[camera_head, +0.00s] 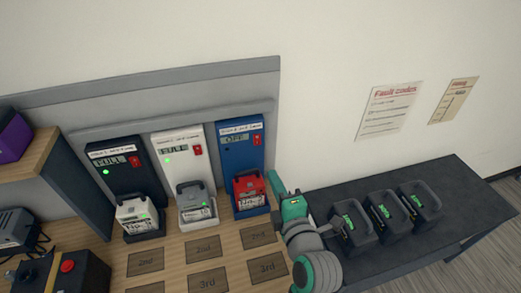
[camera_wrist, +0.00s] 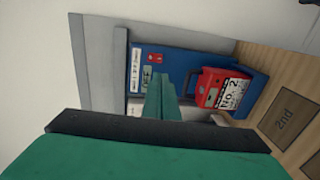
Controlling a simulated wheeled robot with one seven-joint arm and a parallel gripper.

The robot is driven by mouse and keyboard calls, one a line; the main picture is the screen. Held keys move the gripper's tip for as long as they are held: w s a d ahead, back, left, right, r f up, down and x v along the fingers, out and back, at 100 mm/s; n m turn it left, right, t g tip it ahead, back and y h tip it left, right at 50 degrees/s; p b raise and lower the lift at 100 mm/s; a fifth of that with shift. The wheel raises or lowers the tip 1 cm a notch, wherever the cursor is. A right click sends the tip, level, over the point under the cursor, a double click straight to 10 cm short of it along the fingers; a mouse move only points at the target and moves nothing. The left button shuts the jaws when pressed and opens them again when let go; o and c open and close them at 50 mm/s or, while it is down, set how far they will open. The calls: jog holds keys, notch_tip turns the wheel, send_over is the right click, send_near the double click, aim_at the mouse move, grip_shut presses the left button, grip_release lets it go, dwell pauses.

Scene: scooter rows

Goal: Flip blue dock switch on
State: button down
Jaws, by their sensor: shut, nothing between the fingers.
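The blue dock (camera_head: 229,160) is the rightmost of three wall docks. Its display (camera_head: 236,139) reads OFF, and its small red switch (camera_head: 257,140) sits to the right of the display. A red battery (camera_head: 249,188) sits in the dock's lower holder. My gripper (camera_head: 272,178) is shut and empty, at the right side of the blue dock, lower than the switch in the head view. In the wrist view my green fingers (camera_wrist: 160,88) overlap the blue dock (camera_wrist: 190,68), with the switch (camera_wrist: 155,57) visible beyond the tips. I cannot tell whether they touch the dock.
A black dock (camera_head: 121,178) showing FULL and a white dock (camera_head: 170,144) stand to the left, each holding a battery. A dark table (camera_head: 450,180) with three dark batteries is on the right. Marked slots cover the wooden bench (camera_head: 172,246) in front.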

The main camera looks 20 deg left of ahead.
jog(key=shift+w+a, duration=0.1)
jog(key=x, duration=1.3)
jog(key=shift+w+a, duration=0.2)
jog(key=shift+w, duration=0.1)
jog(key=shift+w+a+f, duration=0.1)
jog(key=shift+w, duration=0.05)
jog(key=shift+s+f, duration=0.15)
jog(key=shift+s, duration=0.05)
send_near(258, 145)
jog(key=s+d+f, duration=0.2)
jog(key=s+d, duration=0.2)
jog(key=s, duration=0.2)
jog(key=shift+w, duration=0.15)
